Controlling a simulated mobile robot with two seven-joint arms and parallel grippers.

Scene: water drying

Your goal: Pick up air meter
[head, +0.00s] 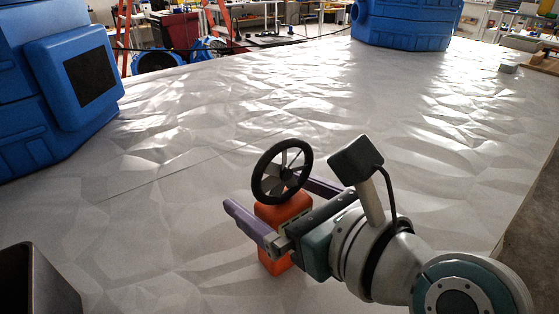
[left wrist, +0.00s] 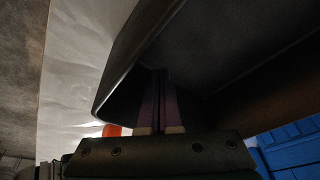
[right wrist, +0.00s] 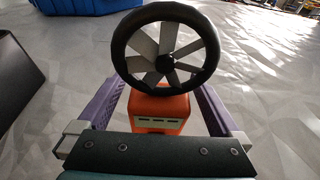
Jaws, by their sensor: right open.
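The air meter has an orange body (head: 277,268) with a black ringed fan (head: 282,171) on top. It stands upright on the pale surface in front of me. In the right wrist view its orange body (right wrist: 160,108) is between the two purple fingers. My right gripper (head: 268,208) is open around it, with a visible gap at each side. My left gripper (left wrist: 158,100) shows only in its own wrist view. Its purple fingers are close together at the dark box (left wrist: 240,45) and look shut on its wall; shadow hides the contact.
The dark box also shows at the lower left of the head view (head: 38,285). Large blue machine parts stand at the left (head: 50,80) and far back (head: 405,22). The wrinkled pale surface (head: 180,150) between them is mostly clear. Its edge runs along the right.

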